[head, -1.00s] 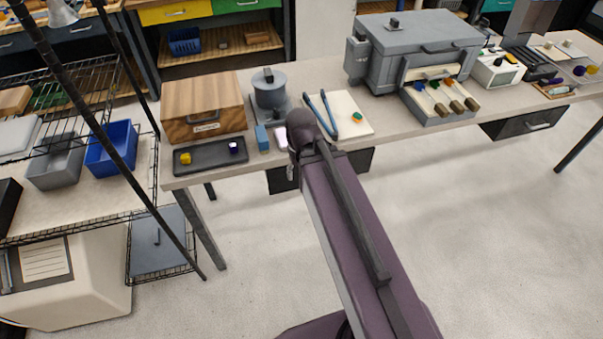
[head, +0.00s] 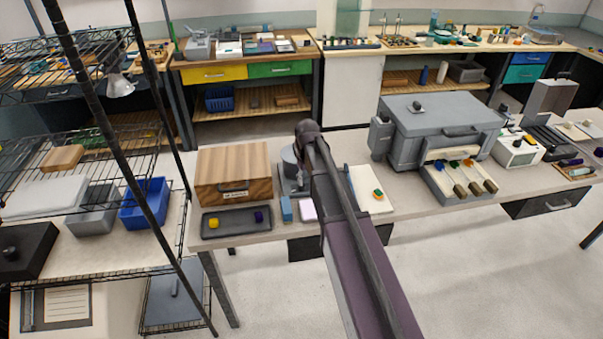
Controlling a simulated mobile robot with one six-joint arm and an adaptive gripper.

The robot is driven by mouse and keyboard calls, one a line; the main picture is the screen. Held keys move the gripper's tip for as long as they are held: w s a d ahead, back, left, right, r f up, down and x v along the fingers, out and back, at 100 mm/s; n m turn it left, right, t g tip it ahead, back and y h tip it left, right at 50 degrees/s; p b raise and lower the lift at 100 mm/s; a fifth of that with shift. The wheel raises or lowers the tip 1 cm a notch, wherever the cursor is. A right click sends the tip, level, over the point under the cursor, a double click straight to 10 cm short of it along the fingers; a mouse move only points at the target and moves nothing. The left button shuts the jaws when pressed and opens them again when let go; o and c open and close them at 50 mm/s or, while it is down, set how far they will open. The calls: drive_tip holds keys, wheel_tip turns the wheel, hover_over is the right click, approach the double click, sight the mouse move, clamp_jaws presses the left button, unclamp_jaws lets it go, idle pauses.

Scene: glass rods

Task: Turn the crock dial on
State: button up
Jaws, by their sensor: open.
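The crock (head: 288,165), a grey round pot on a grey base, stands on the near bench to the right of the wooden box. My arm crosses in front of it and hides its right side and most of its top. I cannot make out its dial or the dial's setting. My arm reaches from the bottom right up past the crock. My gripper does not show; it is out of sight beyond the arm.
Left of the crock are a wooden box (head: 233,174) and a dark tray (head: 237,222) with yellow and purple pieces. A blue block (head: 286,208) lies in front. A large grey kiln-like box (head: 440,130) stands to the right. A wire rack (head: 90,270) stands at left.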

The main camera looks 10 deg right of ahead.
drive_tip(key=w+r+n+p, duration=0.1)
drive_tip(key=w+r+p, duration=0.1)
drive_tip(key=w, duration=0.7)
drive_tip(key=shift+w+r, duration=0.3)
drive_tip(key=shift+r, duration=0.55)
drive_tip(key=shift+f, duration=0.15)
wheel_tip(320, 180, down, 14)
drive_tip(key=b, duration=1.3)
drive_tip(key=shift+r, duration=0.25)
clamp_jaws()
